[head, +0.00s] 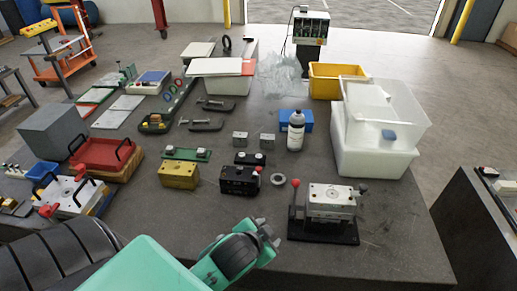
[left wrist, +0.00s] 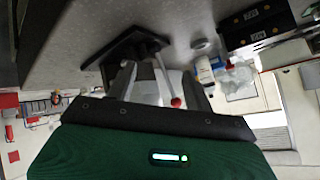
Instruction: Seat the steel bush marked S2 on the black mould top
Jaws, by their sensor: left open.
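Two small steel blocks (head: 240,138) and (head: 267,140) stand apart on the table in the head view; their marks are too small to read, so I cannot tell which is S2. A grey ring (head: 278,180) lies on the table. A black block (head: 238,181) sits left of the ring, with a low black plate (head: 250,158) behind it; I cannot tell which is the mould top. My left gripper (head: 269,234) is open, in front of these and left of a lever fixture. Its fingers (left wrist: 163,85) show empty in the left wrist view. My right gripper is not in view.
The lever fixture (head: 330,198) has a red-knobbed lever close to my left gripper. A yellow block (head: 179,175) and green plate (head: 172,154) stand left. A white bottle (head: 296,131) and clear tub (head: 374,150) stand behind. Table between ring and bottle is clear.

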